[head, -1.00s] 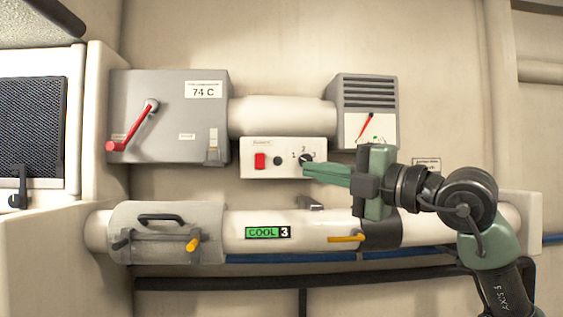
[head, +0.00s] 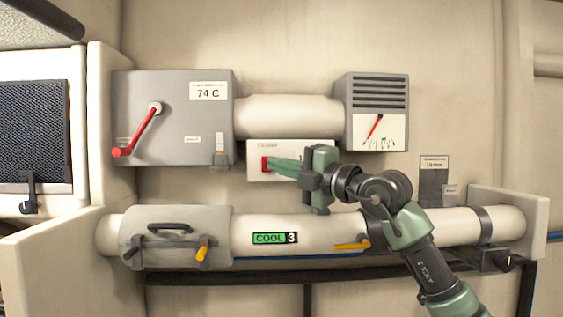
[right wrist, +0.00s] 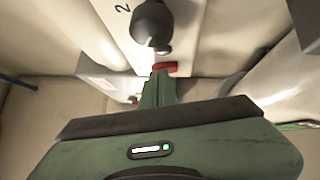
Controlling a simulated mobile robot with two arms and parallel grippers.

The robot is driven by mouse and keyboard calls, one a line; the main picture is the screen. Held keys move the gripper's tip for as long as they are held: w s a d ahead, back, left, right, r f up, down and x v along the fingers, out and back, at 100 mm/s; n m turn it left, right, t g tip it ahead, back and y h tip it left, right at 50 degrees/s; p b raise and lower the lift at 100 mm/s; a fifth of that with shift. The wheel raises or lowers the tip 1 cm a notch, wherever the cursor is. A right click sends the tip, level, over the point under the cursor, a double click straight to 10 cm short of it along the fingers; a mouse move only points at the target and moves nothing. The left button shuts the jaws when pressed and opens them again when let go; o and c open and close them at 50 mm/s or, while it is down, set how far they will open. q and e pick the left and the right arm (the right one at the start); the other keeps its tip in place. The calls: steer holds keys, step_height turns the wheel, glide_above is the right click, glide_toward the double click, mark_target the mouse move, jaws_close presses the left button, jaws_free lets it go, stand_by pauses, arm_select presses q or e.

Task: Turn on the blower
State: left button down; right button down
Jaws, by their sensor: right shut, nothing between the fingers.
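A white control panel (head: 292,148) is mounted on the wall below the wide white duct. Its red rocker switch (head: 264,163) is at the panel's left end and also shows in the right wrist view (right wrist: 166,67). My right gripper (head: 272,164) is shut and empty, with its tips at the red switch; I cannot tell whether they touch it. The black rotary knob (right wrist: 153,22) shows in the right wrist view beside the numeral 2. My gripper hides the knob and the panel's lower right in the head view. My left gripper is not in view.
A grey box (head: 175,115) with a red lever and a 74 C label is at upper left. A vented grey box (head: 378,95) is at upper right. Below runs a white pipe (head: 330,228) with a COOL 3 display (head: 275,238) and yellow handles.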

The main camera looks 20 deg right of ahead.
steer(key=shift+a, duration=0.1)
steer(key=p, duration=0.1)
steer(key=r+m+p, duration=0.1)
steer(key=g+p, duration=0.1)
steer(key=shift+w+d+r+h, duration=0.25)
steer(key=shift+r+h, duration=0.05)
steer(key=shift+h, duration=0.1)
steer(key=shift+m, duration=0.5)
steer(key=shift+w+f, duration=0.1)
steer(key=shift+w, duration=0.05)
steer(key=shift+d, duration=0.1)
